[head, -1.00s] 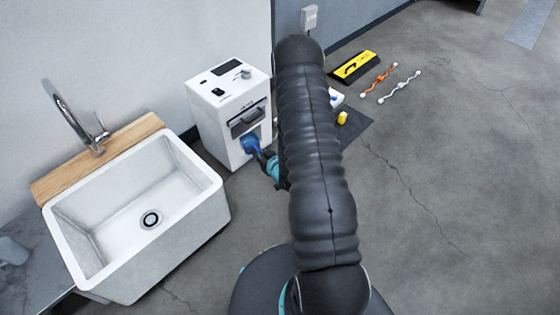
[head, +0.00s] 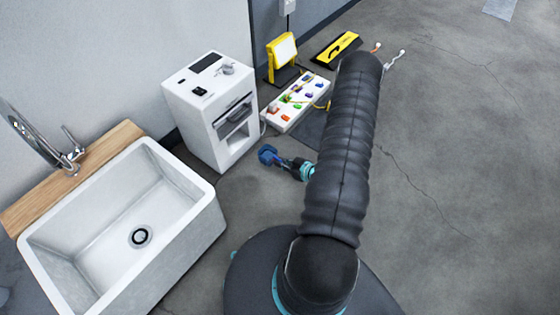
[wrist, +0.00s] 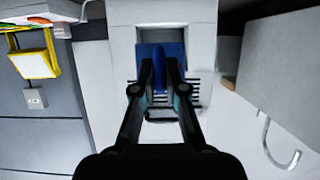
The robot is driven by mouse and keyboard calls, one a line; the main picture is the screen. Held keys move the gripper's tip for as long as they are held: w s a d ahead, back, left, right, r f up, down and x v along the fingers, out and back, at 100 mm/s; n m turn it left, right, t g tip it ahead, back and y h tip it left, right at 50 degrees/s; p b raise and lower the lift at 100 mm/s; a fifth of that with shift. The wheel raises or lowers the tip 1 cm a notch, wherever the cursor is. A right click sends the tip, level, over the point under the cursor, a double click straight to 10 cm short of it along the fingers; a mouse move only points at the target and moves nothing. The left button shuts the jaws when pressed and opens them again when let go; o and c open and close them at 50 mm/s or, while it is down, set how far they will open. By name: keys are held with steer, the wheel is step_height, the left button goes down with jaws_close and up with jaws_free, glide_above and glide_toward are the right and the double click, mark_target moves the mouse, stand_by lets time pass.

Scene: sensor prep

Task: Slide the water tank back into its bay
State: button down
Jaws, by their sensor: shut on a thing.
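The blue water tank (head: 267,154) is in my gripper (head: 282,162), held out in front of the white machine and clear of it. In the wrist view my gripper (wrist: 160,66) is shut on an upright blue part at the middle of the tank (wrist: 176,50). The bay (head: 237,146) is the open recess low in the front of the white machine (head: 195,110); it looks empty in the head view. In the wrist view the tank overlaps the machine front and hides part of it.
A white sink (head: 120,225) with a wooden back ledge stands left of the machine. Right of it are a white power strip (head: 296,102) with coloured plugs, a yellow work lamp (head: 283,48) and a yellow-topped case (head: 337,47). The floor at right is clear.

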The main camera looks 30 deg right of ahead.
mark_target(262, 155)
steer(key=shift+w+a+f, duration=0.2)
steer(key=shift+w+a, duration=0.15)
steer(key=shift+w, duration=0.25)
steer(key=shift+r+b+x, duration=0.2)
steer(key=shift+b+x, duration=0.25)
steer(key=shift+x, duration=1.55)
steer(key=shift+r+b+x, duration=0.15)
steer(key=shift+b+x, duration=0.25)
steer(key=shift+x, duration=1.65)
steer(key=w+a+b, duration=0.3)
steer(key=w+b, duration=0.1)
steer(key=w, duration=0.6)
steer(key=shift+w+a, duration=0.25)
steer(key=shift+a, duration=0.1)
steer(key=shift+f, duration=0.1)
steer(key=shift+s, duration=0.15)
steer(key=shift+f+b, duration=0.35)
steer(key=shift+b, duration=0.05)
steer(key=c, duration=1.2)
jaws_free()
steer(key=shift+o, duration=0.2)
steer(key=shift+s+d, duration=0.7)
steer(key=shift+s, duration=1.2)
steer(key=shift+s+d, duration=0.7)
steer(key=shift+s, duration=1.15)
steer(key=shift+s+d, duration=0.7)
steer(key=shift+s, duration=1.2)
